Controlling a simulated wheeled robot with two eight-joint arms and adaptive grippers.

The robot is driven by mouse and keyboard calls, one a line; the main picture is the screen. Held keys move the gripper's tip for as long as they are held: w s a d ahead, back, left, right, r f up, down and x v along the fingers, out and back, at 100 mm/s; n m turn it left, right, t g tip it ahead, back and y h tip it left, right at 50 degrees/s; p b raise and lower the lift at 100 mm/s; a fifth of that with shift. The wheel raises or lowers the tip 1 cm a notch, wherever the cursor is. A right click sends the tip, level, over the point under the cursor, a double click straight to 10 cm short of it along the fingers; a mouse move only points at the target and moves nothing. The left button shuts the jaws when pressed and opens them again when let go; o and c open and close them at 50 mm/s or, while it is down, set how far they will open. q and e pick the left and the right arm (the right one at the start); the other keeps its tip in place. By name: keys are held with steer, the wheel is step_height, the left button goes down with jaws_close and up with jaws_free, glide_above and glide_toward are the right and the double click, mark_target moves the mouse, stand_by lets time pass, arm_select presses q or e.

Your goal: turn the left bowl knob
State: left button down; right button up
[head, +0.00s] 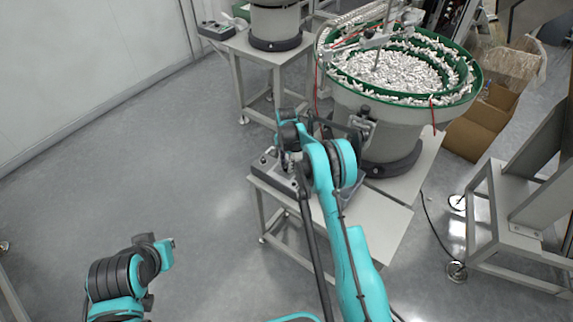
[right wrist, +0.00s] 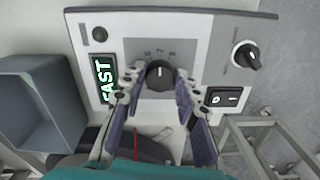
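A grey control box (head: 268,166) stands on the small table beside the large bowl. Its panel (right wrist: 215,33) fills the right wrist view and carries a black round knob (right wrist: 160,73) in the middle. A second black knob (right wrist: 246,56) sits at the panel's right. A lit display (right wrist: 104,80) reads "FAST". My right gripper (right wrist: 158,82) is open, with one finger on each side of the middle knob; I cannot tell whether they touch it. In the head view my right gripper (head: 287,158) is over the box, partly hidden by its arm.
A large green-rimmed bowl (head: 345,100) full of white parts stands behind the right arm. Another feeder base (head: 275,22) with its own control box (head: 216,31) is farther back. A black rocker switch (right wrist: 228,97) is near the right finger. Floor at left is clear.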

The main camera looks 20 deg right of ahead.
steer(key=shift+c, duration=0.4)
steer(key=n, duration=0.5)
steer(key=shift+n+b, duration=0.4)
steer(key=n, duration=0.6)
steer(key=shift+d, duration=0.1)
steer(key=n, duration=0.6)
steer(key=shift+n+b, duration=0.3)
steer(key=shift+b, duration=0.1)
steer(key=n, duration=0.5)
steer(key=shift+n, duration=0.3)
steer(key=o, duration=1.2)
steer(key=shift+c, duration=0.2)
